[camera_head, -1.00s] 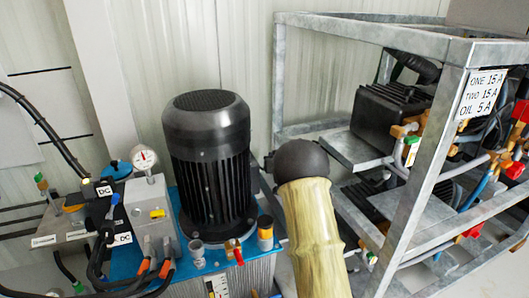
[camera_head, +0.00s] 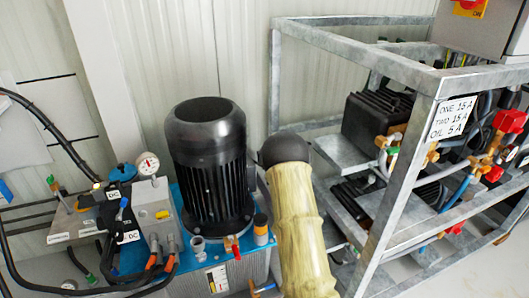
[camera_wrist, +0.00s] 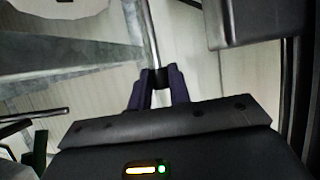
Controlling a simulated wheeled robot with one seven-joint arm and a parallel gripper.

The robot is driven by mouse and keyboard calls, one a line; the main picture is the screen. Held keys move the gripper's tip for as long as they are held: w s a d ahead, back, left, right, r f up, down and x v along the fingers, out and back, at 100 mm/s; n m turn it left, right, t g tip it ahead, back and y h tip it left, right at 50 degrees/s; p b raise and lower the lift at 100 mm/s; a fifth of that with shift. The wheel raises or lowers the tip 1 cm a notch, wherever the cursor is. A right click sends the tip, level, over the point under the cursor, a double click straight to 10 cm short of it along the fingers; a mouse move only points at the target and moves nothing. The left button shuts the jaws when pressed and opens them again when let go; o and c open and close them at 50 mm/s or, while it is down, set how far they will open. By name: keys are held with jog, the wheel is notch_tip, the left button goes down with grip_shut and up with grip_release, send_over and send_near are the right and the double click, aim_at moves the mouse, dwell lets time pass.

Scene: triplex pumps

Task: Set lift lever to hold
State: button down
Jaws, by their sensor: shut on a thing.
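In the wrist view, my gripper (camera_wrist: 158,88) has its two dark fingers close together. They are shut on the lower end of a thin pale rod (camera_wrist: 150,35) that runs up out of the picture. The rod looks like a lever, but I cannot tell for sure that it is the lift lever. My gripper does not show in the head view. In that view, a small lever with a blue tip (camera_head: 124,203) stands on the valve block at the left, beside the DC labels. No lever marking or hold position can be read.
A black motor (camera_head: 208,165) stands on a blue-topped unit with a pressure gauge (camera_head: 147,164) at its left. A galvanized frame (camera_head: 402,185) with pumps, hoses and red-handled valves fills the right. A grey box with a red switch (camera_head: 470,6) is at top right.

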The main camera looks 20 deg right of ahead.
jog(key=shift+f, duration=0.1)
jog(key=c, duration=1.3)
grip_release()
jog(key=shift+s, duration=0.15)
jog(key=p+v, duration=0.4)
jog(key=v, duration=1.3)
